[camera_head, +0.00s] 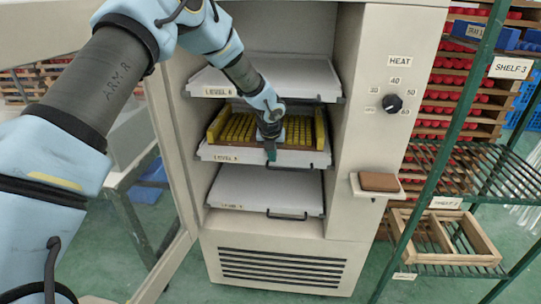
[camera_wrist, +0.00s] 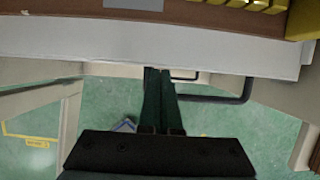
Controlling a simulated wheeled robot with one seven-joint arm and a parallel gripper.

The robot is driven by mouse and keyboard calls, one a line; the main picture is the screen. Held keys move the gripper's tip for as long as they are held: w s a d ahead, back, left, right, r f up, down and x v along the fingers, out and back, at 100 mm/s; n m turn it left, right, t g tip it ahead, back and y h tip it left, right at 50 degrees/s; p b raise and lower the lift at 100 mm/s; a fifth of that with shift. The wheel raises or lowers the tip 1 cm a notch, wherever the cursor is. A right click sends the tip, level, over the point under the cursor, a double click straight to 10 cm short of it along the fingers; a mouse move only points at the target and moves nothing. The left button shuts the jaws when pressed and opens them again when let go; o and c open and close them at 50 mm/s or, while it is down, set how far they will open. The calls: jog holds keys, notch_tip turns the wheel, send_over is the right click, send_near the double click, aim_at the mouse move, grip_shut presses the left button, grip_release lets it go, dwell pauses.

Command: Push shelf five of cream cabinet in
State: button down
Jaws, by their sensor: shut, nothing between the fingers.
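The cream cabinet (camera_head: 345,190) stands open in the head view. Its middle shelf (camera_head: 207,153), labelled level 5, carries a wooden tray (camera_head: 216,127) with rows of yellow pieces. The shelf's pale front edge (camera_wrist: 60,40) crosses the upper part of the wrist view, with the tray (camera_wrist: 215,14) above it. My gripper (camera_head: 270,152) is at the middle of that front edge. In the wrist view my gripper (camera_wrist: 158,72) is shut and empty, its green fingertips at the edge's underside. I cannot tell whether they touch it. My gripper hides part of the tray front.
An upper shelf (camera_head: 290,72) and an empty lower shelf (camera_head: 250,190) flank the middle one. The open cabinet door (camera_head: 172,150) is at the left. A brown block (camera_head: 378,181) rests on a ledge at the right. A green rack (camera_head: 412,200) stands further right.

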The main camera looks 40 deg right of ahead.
jog(key=shift+w+d+r, duration=0.1)
jog(key=shift+w+d, duration=0.2)
jog(key=shift+r, duration=0.1)
jog(key=s+a+b, duration=0.6)
jog(key=s+a, duration=0.2)
jog(key=s, duration=0.1)
jog(key=shift+s+a+r, duration=0.2)
jog(key=shift+a+r, duration=0.15)
